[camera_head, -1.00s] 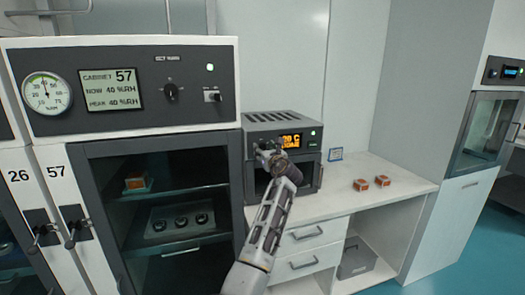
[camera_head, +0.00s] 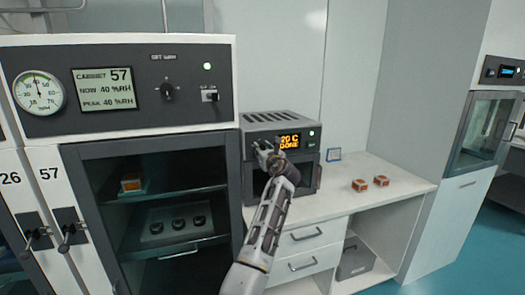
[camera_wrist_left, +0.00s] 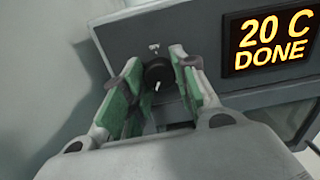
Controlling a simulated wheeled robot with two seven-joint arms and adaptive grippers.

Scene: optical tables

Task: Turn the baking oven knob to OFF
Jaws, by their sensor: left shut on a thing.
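The baking oven (camera_head: 272,122) is a small grey unit on the white counter. Its orange display (camera_head: 289,141) reads 20 C DONE, also in the left wrist view (camera_wrist_left: 265,40). The oven knob (camera_wrist_left: 158,74) is black and round with a white pointer mark, which points roughly downward in the left wrist view. My left gripper (camera_head: 264,147) is at the oven's front, left of the display. In the left wrist view its green-padded fingers (camera_wrist_left: 157,82) are on both sides of the knob, shut on it. The knob is hidden by the gripper in the head view.
A dry cabinet (camera_head: 150,215) numbered 57 stands close to the left of the oven, with its own knob (camera_head: 167,91).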

